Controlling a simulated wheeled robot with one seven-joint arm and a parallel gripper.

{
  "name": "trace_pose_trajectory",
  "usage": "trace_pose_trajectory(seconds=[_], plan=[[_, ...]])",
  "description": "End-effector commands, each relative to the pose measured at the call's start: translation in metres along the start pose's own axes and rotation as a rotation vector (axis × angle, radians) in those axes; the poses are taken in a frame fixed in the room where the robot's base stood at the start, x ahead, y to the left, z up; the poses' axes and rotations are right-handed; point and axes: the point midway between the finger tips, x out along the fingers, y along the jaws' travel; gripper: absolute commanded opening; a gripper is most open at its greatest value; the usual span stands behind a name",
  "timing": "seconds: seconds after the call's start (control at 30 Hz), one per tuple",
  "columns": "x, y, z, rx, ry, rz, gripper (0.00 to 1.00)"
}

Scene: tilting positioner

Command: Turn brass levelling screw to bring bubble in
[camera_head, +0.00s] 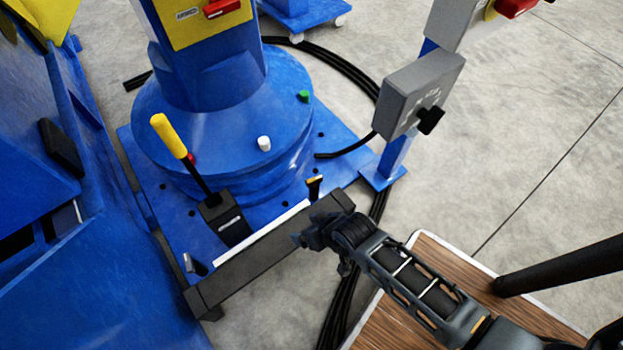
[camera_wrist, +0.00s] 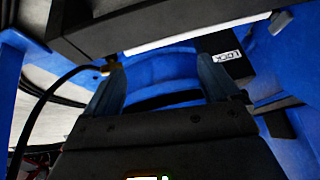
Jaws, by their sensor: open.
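The brass-topped levelling screw (camera_head: 314,182) stands upright at the right end of a dark bar (camera_head: 255,258) on the blue base. In the wrist view a small brass piece (camera_wrist: 110,66) shows beside the tip of the left finger, apart from the gap's middle. My gripper (camera_head: 304,238) is at the near side of the bar, below the screw in the head view. In the wrist view my gripper (camera_wrist: 160,68) is open, with nothing between its fingers. A white strip (camera_head: 262,229) runs along the bar. I cannot make out a bubble.
A yellow-handled lever (camera_head: 168,136) rises from a black block behind the bar. A grey switch box (camera_head: 418,92) stands on a blue post at right. Black cables (camera_head: 345,290) lie on the floor. A wooden-topped surface (camera_head: 400,318) is under my arm.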

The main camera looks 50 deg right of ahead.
Motion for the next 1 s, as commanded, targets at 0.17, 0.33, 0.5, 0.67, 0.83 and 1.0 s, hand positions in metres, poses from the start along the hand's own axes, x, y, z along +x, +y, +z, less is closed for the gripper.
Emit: trace_pose_trajectory(seconds=[0.17, 0.33, 0.5, 0.67, 0.83, 1.0], plan=[[0.063, 0.025, -0.032, 0.046, -0.141, 0.039, 0.89], [0.101, 0.059, -0.066, 0.089, -0.283, 0.082, 0.89], [0.118, 0.099, -0.101, 0.136, -0.415, 0.128, 0.89], [0.119, 0.126, -0.122, 0.166, -0.500, 0.159, 0.89], [0.120, 0.137, -0.128, 0.180, -0.535, 0.170, 0.89], [0.137, 0.140, -0.118, 0.180, -0.536, 0.171, 0.89]])
